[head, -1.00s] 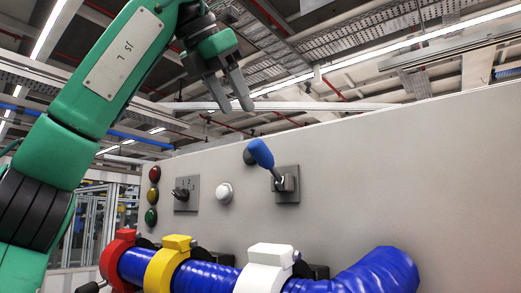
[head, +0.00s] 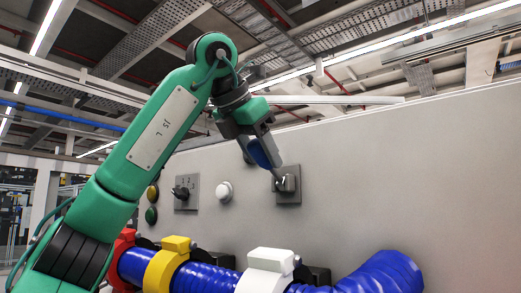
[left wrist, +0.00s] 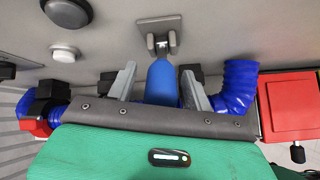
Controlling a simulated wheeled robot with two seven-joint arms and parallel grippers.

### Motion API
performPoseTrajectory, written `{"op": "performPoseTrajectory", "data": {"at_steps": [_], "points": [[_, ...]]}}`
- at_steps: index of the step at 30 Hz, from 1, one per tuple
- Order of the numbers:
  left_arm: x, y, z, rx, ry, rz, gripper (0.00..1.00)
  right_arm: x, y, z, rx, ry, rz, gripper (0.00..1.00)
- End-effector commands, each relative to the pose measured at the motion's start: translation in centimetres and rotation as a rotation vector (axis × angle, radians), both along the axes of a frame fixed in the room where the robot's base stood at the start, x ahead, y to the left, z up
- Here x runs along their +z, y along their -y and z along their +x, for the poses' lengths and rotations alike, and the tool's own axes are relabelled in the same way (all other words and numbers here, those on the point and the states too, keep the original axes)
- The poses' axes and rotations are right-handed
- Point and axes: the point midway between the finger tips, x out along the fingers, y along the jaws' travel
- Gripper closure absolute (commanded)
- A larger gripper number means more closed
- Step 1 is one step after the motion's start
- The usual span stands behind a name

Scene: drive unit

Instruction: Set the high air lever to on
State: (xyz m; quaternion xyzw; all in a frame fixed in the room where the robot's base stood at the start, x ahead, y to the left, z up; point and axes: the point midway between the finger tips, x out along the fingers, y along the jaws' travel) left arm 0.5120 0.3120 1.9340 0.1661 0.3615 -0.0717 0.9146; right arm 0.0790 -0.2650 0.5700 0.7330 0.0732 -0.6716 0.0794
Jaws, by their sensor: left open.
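The high air lever has a blue handle (head: 258,153) on a grey mounting plate (head: 289,186) on the panel. The handle points up and out from its pivot, leaning left in the head view. My left gripper (head: 263,157) is at the handle, open, and partly hides it. In the left wrist view, the blue handle (left wrist: 162,82) lies between the two fingers (left wrist: 160,88). A gap shows on its left side; its right side is close to the other finger, and I cannot tell if they touch. My right gripper is not in view.
Below are blue hoses (head: 382,272) with white (head: 266,272), yellow (head: 164,270) and red collars. Left of the lever on the panel are a white button (head: 224,191), a rotary switch (head: 182,193) and indicator lamps. A red box (left wrist: 290,105) shows in the wrist view. The panel's right side is clear.

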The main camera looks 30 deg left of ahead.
Motion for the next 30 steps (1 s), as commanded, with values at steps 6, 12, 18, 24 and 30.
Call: {"op": "performPoseTrajectory", "data": {"at_steps": [6,12,18,24,30], "points": [[0.0,0.0,0.0,0.000,0.000,0.000,0.55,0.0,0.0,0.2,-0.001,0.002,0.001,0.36],[0.0,0.0,0.0,-0.001,0.000,0.001,0.94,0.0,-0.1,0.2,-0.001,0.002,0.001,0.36],[-0.1,0.0,0.0,-0.001,0.002,0.000,1.00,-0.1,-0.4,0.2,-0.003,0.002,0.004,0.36],[-0.7,-0.1,-0.2,-0.001,0.037,-0.003,1.00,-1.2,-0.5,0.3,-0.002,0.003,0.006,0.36],[-2.0,-0.6,-0.7,-0.001,0.135,-0.010,1.00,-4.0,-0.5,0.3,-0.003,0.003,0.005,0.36]]}}
